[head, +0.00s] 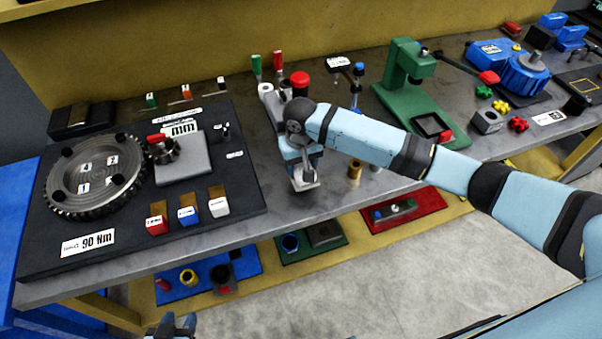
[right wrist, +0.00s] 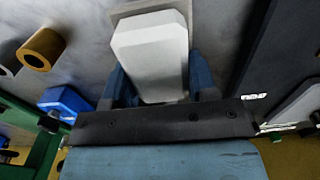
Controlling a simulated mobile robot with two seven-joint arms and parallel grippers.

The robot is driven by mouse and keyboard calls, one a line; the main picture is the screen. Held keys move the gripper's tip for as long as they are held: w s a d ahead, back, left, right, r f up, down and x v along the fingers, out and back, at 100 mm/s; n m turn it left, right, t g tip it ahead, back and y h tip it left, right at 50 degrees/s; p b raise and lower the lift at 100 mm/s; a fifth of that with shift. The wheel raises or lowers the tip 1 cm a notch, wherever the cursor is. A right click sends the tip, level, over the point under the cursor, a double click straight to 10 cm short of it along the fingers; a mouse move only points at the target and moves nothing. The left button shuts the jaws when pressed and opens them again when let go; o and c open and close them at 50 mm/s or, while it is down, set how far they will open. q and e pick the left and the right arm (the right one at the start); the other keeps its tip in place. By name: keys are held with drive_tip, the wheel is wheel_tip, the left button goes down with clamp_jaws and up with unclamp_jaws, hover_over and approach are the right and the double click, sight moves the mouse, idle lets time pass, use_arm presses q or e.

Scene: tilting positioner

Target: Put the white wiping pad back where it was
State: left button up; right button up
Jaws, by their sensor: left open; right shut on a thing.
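The white wiping pad (right wrist: 150,58) is a pale block between the two blue fingers of my right gripper (right wrist: 160,82) in the right wrist view. A flat grey-beige piece (right wrist: 150,10) shows at its far end; I cannot tell if it belongs to the pad. In the head view my right gripper (head: 304,170) is shut on the pad (head: 304,184), over the grey bench right of the black board. Whether the pad touches the bench is unclear. My left gripper (head: 174,326) is open and empty at the bottom edge, in front of the bench.
The black board (head: 247,190) holds a large gear (head: 97,177) and small red, blue and white blocks. A brass ring (head: 355,169) stands right of my right gripper. A green press (head: 405,75) stands farther right. Bare bench (head: 285,222) shows in front of the gripper.

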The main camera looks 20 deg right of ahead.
drive_tip(key=shift+f, duration=2.1)
drive_tip(key=shift+f, duration=0.1)
drive_tip(key=o, duration=0.9)
wheel_tip(320, 180, up, 12)
drive_tip(key=shift+r, duration=0.15)
